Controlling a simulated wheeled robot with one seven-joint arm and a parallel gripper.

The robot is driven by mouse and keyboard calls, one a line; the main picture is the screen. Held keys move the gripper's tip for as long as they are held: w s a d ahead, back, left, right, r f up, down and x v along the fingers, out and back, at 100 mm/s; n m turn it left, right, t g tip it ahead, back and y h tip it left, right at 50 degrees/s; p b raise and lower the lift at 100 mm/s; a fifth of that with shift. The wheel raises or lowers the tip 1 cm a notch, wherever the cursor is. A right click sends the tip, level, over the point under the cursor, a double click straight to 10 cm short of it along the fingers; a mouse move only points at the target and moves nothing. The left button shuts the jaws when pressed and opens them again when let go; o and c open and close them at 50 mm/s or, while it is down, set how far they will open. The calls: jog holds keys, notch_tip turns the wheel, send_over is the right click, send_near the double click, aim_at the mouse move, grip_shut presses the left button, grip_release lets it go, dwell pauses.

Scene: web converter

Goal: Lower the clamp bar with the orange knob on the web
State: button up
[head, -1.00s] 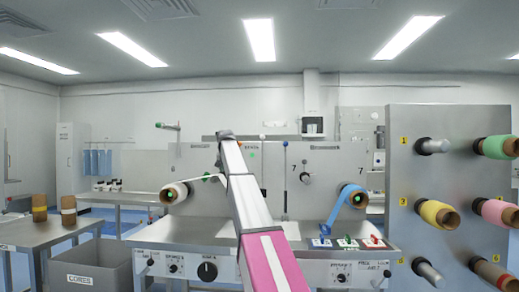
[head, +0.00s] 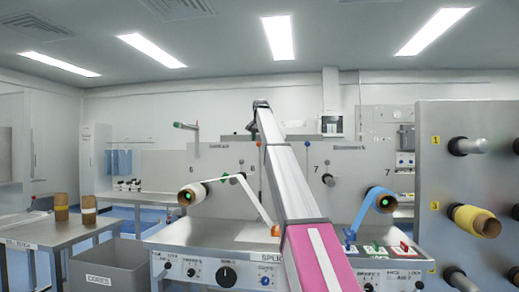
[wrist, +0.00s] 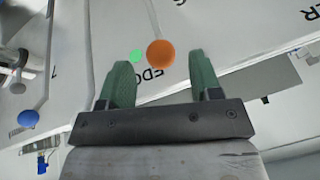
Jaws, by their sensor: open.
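In the wrist view, the round orange knob (wrist: 160,53) sits at the end of a thin rod, just beyond and between my gripper's (wrist: 167,72) two green fingers. The fingers are spread apart and do not visibly touch it. In the head view, a small orange spot (head: 258,143) tops a thin rod left of my arm; it appears to be this knob. The white web (head: 257,200) runs from the left roll (head: 190,195) down toward the bench, where an orange patch (head: 278,230) lies beside my arm.
A blue knob (wrist: 28,118) on another rod stands to the left in the wrist view. A blue web (head: 365,210) hangs from the right roll. The panel of spindles and rolls (head: 440,120) stands at right. A grey bin (head: 108,275) and a side table (head: 35,233) are at left.

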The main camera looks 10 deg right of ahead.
jog(key=x, duration=0.5)
jog(key=shift+w+f, duration=0.1)
jog(key=shift+f, duration=0.1)
grip_shut()
jog(key=s+a+f+t, duration=0.2)
jog(key=s+a+f, duration=0.1)
jog(key=s, duration=0.5)
jog(key=s+a+f+t+h, duration=0.1)
jog(key=s+a+f+t, duration=0.1)
jog(key=s+f, duration=0.4)
jog(key=s+a+f+t+h, duration=0.1)
jog(key=s+a+f+t, duration=0.1)
jog(key=s, duration=1)
jog(key=shift+s+a+f+t, duration=0.15)
jog(key=shift+a+f+t, duration=0.25)
jog(key=shift+a+f, duration=0.7)
jog(key=shift+d+f, duration=0.25)
jog(key=shift+d, duration=0.05)
